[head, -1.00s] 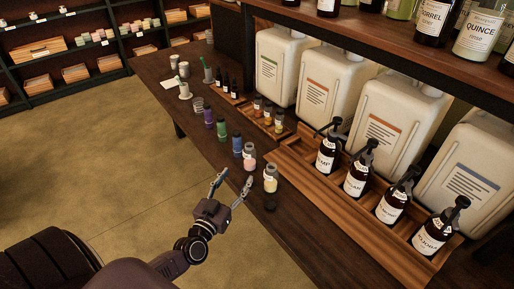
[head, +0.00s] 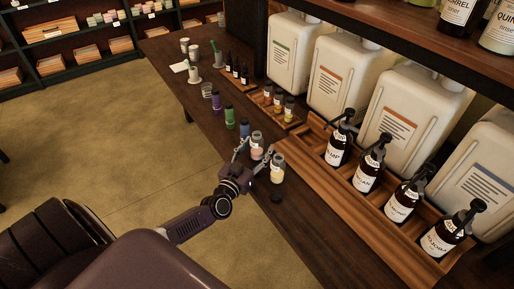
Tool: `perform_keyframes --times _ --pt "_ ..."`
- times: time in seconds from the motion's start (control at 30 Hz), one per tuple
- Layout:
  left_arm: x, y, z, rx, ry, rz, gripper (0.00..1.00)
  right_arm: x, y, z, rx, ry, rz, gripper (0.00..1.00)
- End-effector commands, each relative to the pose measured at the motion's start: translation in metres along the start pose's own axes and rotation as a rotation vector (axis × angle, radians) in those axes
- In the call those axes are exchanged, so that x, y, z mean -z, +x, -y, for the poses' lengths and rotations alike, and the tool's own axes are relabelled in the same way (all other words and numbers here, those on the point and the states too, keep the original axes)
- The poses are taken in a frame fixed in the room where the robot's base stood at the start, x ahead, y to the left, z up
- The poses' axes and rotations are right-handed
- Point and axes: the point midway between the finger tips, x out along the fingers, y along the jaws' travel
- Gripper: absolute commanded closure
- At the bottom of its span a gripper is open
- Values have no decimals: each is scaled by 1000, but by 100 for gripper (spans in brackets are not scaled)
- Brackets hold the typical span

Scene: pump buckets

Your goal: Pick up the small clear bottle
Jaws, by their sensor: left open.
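Two small clear bottles with pale contents stand near the front edge of the table, a pinkish one (head: 257,147) and a yellowish one (head: 278,169). I cannot tell which of them the task means. My left gripper (head: 255,149) is open, its fingers pointing toward the pinkish bottle. One finger is to the left of that bottle and the other lies between the two bottles. I cannot tell whether either finger touches glass. The fingers partly hide the pinkish bottle's lower part. My right gripper is out of view.
Blue (head: 245,128), green (head: 229,116) and purple (head: 216,100) bottles stand in a row behind. A small dark round piece (head: 276,197) lies in front. A wooden tray (head: 335,200) with dark pump bottles (head: 338,146) is to the right, before large white canisters (head: 392,115).

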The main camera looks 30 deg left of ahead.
Motion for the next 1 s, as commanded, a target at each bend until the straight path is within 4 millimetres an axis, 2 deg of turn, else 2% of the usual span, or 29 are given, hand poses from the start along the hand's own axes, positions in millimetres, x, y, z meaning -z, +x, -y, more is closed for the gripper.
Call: perform_keyframes --times 0.23,0.63,1.0 --pt "0 1 0 0 0 0 48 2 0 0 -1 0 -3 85" --pt "0 1 0 0 0 0 92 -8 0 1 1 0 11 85" --pt "7 1 0 2 -2 -2 94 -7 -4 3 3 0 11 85"
